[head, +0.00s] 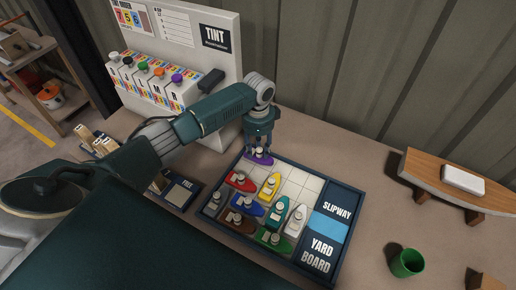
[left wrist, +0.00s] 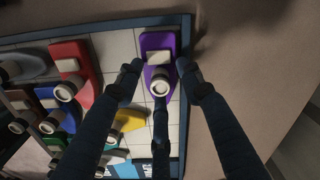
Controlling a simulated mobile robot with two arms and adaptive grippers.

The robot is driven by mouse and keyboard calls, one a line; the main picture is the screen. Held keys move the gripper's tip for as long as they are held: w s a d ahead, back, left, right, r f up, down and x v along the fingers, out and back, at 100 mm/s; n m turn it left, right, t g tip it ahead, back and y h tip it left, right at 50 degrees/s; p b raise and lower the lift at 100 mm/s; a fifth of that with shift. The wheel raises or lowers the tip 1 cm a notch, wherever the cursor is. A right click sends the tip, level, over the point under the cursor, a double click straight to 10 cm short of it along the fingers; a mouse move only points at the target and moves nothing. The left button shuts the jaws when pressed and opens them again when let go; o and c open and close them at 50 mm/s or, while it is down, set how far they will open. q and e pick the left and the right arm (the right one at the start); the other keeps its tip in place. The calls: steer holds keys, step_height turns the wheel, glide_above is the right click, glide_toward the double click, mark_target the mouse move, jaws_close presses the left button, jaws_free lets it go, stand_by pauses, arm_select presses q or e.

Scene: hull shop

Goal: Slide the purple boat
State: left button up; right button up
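The purple boat (head: 259,160) sits at the far edge of the yard board (head: 208,211), in the top cell row. It also shows in the left wrist view (left wrist: 159,41), with a cream cabin and round funnel. My left gripper (head: 261,149) points down right over it. In the left wrist view its fingers (left wrist: 160,72) are spread on both sides of the cabin and funnel. Contact with the boat cannot be made out. The pale blue slipway strip (head: 328,229) is on the board's right side. My right gripper is out of view.
Other boats fill the near cells, among them red (head: 238,182), yellow (head: 270,186) and teal (head: 277,213). Bare cells lie right of the purple boat. A tint dispenser (head: 222,60) stands behind left; a green cup (head: 407,263) and wooden hull (head: 450,180) stand right.

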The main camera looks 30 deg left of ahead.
mark_target(258, 149)
arm_select(q)
step_height(258, 149, up, 12)
stand_by(0.4)
steer(key=shift+f, duration=0.1)
stand_by(0.3)
